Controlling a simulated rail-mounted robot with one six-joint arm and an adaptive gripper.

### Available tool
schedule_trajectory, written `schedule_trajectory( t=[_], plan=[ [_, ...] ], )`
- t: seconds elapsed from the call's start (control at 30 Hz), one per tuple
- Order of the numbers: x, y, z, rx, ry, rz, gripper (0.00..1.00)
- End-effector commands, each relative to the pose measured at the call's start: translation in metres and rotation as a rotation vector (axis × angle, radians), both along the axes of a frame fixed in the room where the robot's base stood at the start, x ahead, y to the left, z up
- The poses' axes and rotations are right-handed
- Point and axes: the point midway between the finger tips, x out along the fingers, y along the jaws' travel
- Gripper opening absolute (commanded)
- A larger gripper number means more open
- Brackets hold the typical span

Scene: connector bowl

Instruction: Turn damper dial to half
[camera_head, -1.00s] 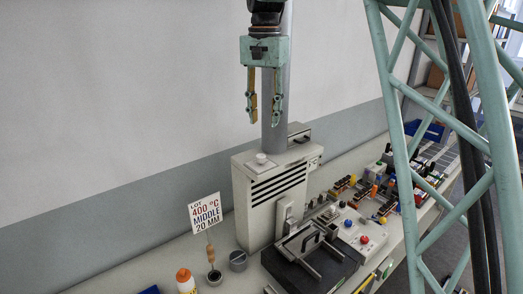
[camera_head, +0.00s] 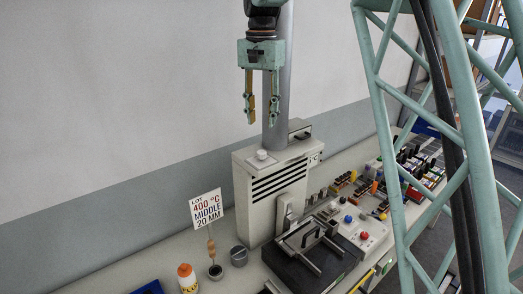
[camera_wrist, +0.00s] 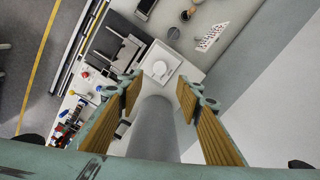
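A white round knob (camera_head: 261,154), likely the damper dial, sits on top of the tall white slotted cabinet (camera_head: 240,195). In the wrist view the knob (camera_wrist: 159,68) shows on a square white plate, beyond and between my fingertips. Its pointer setting is too small to read. My gripper (camera_head: 261,118) is open and empty, pointing down above the cabinet top, apart from the knob. In the wrist view my gripper (camera_wrist: 160,88) shows two wood-toned finger pads spread wide around the grey pipe (camera_wrist: 152,130).
The vertical grey pipe rises behind my gripper. A sign (camera_head: 207,209) reads "400 °C MIDDLE 20 MM". A control box (camera_head: 362,231) is at right.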

Motion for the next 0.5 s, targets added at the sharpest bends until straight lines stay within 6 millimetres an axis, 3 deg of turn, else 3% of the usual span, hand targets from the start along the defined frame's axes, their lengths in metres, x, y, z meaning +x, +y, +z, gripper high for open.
schedule_trajectory(
  t=[0.5],
  plan=[
    [-0.001,0.000,-0.065,0.000,0.002,0.000,0.33]
  ],
)
